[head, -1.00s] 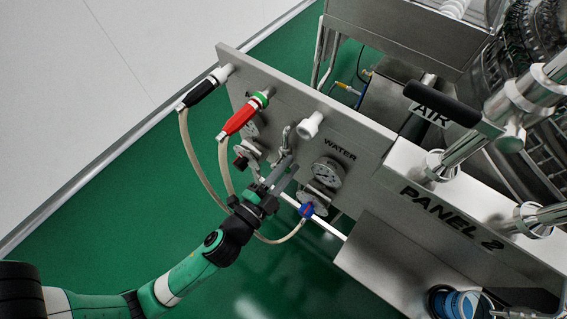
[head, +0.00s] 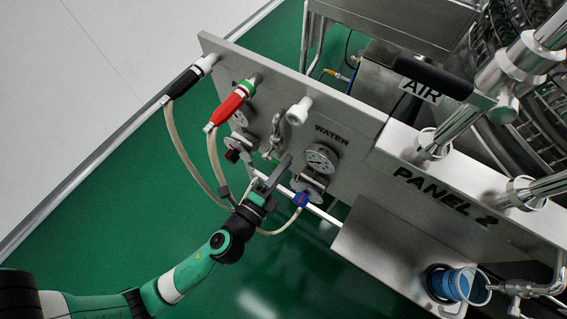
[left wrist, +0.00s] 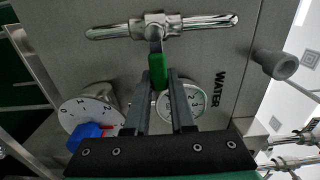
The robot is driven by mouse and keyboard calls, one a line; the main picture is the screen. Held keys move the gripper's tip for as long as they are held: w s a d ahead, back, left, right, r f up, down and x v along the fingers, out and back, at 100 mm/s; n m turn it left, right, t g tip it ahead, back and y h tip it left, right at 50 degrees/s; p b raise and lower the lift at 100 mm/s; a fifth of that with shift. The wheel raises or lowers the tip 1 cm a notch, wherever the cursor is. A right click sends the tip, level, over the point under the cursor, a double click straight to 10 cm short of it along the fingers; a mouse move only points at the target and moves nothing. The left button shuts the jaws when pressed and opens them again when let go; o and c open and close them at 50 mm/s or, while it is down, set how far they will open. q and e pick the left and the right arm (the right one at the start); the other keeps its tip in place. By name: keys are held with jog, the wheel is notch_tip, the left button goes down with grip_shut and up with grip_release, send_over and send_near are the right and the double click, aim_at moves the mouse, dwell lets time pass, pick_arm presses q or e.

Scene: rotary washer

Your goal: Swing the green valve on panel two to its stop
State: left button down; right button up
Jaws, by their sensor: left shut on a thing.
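The green valve handle (left wrist: 157,68) hangs from a chrome fitting (left wrist: 160,24) on the grey panel in the left wrist view. My left gripper (left wrist: 160,78) is shut on this handle, one finger on each side. In the head view my left gripper (head: 280,168) is at the panel face, left of the WATER gauge (head: 320,158). Only a small bit of the green handle (head: 268,155) shows there beside the fingers. The lettering PANEL 2 (head: 446,196) is on the panel's side. My right gripper is not in view.
Black (head: 190,78) and red (head: 230,104) hose connectors stick out at the panel's upper left, with pale hoses looping beside my left arm. A blue knob (left wrist: 84,135) on a numbered dial (left wrist: 90,112) sits close to the gripper. A white stub (head: 299,111) protrudes above.

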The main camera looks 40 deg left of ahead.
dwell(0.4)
pick_arm(q)
jog(key=c, duration=0.8)
grip_release()
jog(key=shift+o, duration=0.2)
jog(key=shift+s, duration=0.1)
jog(key=s+d+b, duration=0.1)
jog(key=s+d, duration=0.1)
jog(key=s, duration=0.9)
jog(key=shift+s+b, duration=0.2)
jog(key=shift+b, duration=0.2)
